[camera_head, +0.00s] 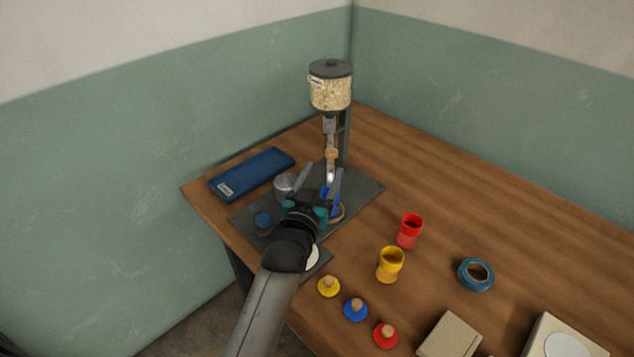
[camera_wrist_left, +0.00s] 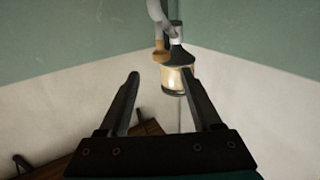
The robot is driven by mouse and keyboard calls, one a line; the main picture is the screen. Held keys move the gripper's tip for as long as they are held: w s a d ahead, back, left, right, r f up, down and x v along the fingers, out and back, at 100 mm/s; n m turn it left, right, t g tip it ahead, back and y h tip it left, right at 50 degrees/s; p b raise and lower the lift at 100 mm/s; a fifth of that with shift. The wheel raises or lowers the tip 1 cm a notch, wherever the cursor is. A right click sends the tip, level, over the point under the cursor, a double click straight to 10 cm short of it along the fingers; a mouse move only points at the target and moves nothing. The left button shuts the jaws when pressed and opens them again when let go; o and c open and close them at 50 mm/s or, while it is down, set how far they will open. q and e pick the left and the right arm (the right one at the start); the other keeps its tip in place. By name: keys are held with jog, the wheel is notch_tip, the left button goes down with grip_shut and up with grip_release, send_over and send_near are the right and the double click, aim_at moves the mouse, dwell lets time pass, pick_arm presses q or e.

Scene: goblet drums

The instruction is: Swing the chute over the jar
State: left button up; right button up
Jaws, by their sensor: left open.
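The grain dispenser's clear hopper (camera_head: 330,92) stands on a post near the room corner, with a dark lid and pale grain inside. A grey chute (camera_head: 329,128) with a wooden knob (camera_head: 332,154) hangs below it. The chute (camera_wrist_left: 158,12) and knob (camera_wrist_left: 161,49) also show in the left wrist view, where the scene appears upside down. A greyish jar (camera_head: 284,186) stands on the dark mat, left of the chute. My left gripper (camera_head: 322,172) is open, its fingertips just below the knob, with nothing visibly held. My right gripper is out of view.
A blue object (camera_head: 335,199) is partly hidden behind my left gripper. A blue case (camera_head: 252,174) lies at the left. A red cup (camera_head: 410,231), yellow cup (camera_head: 390,264), blue ring-like pot (camera_head: 476,275) and several knobbed lids occupy the right and front. The back right table is clear.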

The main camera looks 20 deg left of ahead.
pick_arm(q)
jog(key=shift+s+d, duration=0.15)
jog(key=shift+s, duration=0.75)
jog(key=shift+s+d, duration=0.1)
jog(key=shift+s, duration=0.8)
jog(key=s+d+f+m+g+h, duration=0.1)
jog(key=s+f+g, duration=0.35)
jog(key=s, duration=0.45)
jog(key=s+d+f+m+g, duration=0.1)
jog(key=s+f+g, duration=0.3)
jog(key=s, duration=0.5)
jog(key=s+d+f+m+g+h, duration=0.1)
jog(key=s+f+g, duration=0.1)
jog(key=s+g, duration=0.55)
jog(key=s+f, duration=0.2)
jog(key=f, duration=1)
jog(key=s+f, duration=0.2)
jog(key=f, duration=0.9)
jog(key=s+a+f+g+b, duration=0.1)
jog(key=s+a+f, duration=0.1)
jog(key=s+f, duration=1.2)
jog(key=shift+s+a+f+m, duration=0.25)
jog(key=shift+s+a+m, duration=0.05)
jog(key=shift+s, duration=0.2)
